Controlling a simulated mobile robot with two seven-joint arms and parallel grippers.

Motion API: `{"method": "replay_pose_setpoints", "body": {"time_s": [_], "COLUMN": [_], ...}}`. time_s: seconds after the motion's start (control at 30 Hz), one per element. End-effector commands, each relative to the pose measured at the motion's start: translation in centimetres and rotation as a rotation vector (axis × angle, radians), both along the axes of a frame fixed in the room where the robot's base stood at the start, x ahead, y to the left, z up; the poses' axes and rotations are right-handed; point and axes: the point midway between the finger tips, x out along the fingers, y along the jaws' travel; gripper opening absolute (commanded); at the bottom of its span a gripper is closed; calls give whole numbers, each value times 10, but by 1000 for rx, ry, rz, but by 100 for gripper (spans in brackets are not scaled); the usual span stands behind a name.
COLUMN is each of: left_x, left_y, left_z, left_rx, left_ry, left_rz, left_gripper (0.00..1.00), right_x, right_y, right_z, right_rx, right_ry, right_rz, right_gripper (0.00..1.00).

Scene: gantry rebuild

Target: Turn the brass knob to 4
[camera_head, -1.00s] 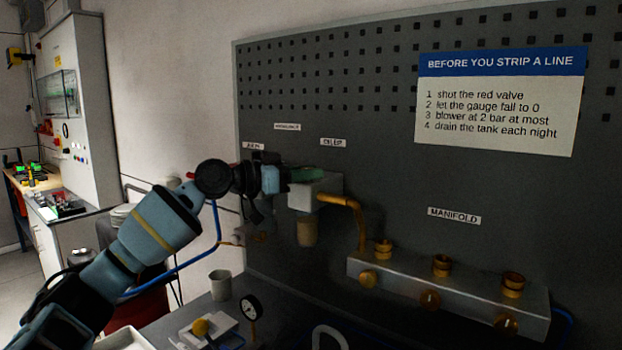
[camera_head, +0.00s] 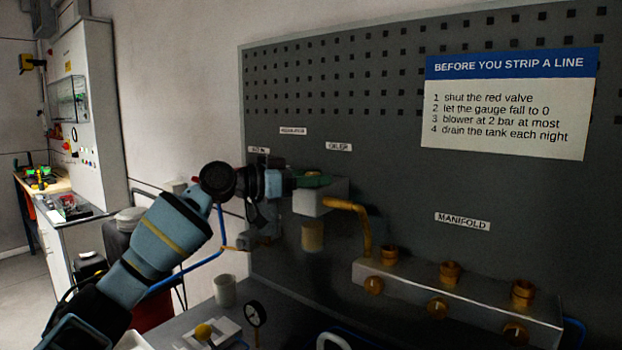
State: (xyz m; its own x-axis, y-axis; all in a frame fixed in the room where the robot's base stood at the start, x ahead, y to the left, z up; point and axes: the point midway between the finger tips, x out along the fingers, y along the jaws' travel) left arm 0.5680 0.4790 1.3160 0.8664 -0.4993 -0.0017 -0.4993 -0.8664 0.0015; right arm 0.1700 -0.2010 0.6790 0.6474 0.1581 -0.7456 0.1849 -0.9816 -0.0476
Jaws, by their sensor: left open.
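My left gripper (camera_head: 288,184) is open in front of the grey panel, its arm coming in from the lower left. The wrist and gripper hide much of the area under the left labels. No brass knob with a readable scale shows. My right gripper is not in view.
A brass pipe (camera_head: 362,225) runs from the oiler block toward the manifold. A cup (camera_head: 224,290), a gauge (camera_head: 254,314) and a yellow ball knob (camera_head: 203,331) are on the bench below. A blue hose (camera_head: 185,267) passes behind my arm. A notice (camera_head: 508,105) hangs upper right.

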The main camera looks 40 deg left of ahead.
Motion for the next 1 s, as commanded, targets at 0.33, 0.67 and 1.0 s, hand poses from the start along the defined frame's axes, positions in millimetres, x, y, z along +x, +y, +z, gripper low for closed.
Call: {"method": "replay_pose_setpoints", "body": {"time_s": [0.33, 0.67, 1.0], "left_x": [-19, -47, -65], "left_y": [12, 28, 37], "left_z": [-5, -5, -2], "left_rx": [2, 0, 0], "left_ry": [6, 7, 4], "left_rz": [3, 0, -1], "left_gripper": [47, 47, 47], "right_x": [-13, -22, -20], "right_y": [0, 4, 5], "right_z": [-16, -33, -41], "right_rx": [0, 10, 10], "right_ry": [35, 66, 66], "right_rz": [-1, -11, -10], "right_gripper": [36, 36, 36]}}
